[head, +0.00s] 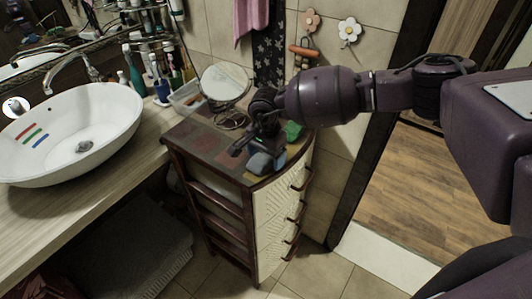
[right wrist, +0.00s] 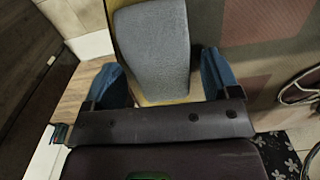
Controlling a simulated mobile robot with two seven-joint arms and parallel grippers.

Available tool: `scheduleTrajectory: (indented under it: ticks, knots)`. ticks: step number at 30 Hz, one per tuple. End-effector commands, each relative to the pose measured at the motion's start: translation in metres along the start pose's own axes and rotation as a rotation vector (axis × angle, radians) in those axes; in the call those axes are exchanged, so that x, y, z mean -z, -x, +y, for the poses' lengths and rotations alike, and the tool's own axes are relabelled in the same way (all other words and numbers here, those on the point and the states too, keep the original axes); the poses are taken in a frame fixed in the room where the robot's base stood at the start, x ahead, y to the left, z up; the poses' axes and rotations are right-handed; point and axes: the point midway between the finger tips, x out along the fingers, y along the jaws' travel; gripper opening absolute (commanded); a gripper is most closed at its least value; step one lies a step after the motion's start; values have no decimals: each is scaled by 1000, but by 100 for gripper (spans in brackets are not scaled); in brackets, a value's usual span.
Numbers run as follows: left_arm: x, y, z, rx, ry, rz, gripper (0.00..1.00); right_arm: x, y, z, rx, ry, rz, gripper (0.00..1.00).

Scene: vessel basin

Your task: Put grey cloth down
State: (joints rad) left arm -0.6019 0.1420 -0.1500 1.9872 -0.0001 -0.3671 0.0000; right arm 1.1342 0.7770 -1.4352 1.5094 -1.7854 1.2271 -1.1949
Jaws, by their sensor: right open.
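The grey cloth (right wrist: 152,45) shows in the right wrist view as a folded, blue-grey piece lying on something yellowish (right wrist: 186,96). In the head view the cloth (head: 262,162) is at the front edge of the small cabinet's top (head: 195,140). My right gripper (head: 250,150) is just over the cabinet top, beside the cloth. In the right wrist view its two blue fingers (right wrist: 160,76) stand wide apart on either side of the cloth's near end, with gaps between. My left gripper is not in view.
The counter with the white basin (head: 75,130) is at left. Drawer handles (head: 302,180) protrude from the cabinet's front.

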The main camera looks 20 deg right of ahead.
Motion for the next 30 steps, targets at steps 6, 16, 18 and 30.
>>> scheduleTrajectory:
  ticks: [6, 16, 18, 30]
  knots:
    - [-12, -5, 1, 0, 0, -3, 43, 0, 41, -2, 5, 0, 1, 82]
    - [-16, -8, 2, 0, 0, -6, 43, -1, 94, -2, 4, -2, 0, 82]
    - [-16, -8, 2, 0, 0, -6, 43, -1, 100, -2, 3, -1, 1, 82]
    - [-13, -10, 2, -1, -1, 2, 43, -20, 93, -1, 9, -22, -81, 82]
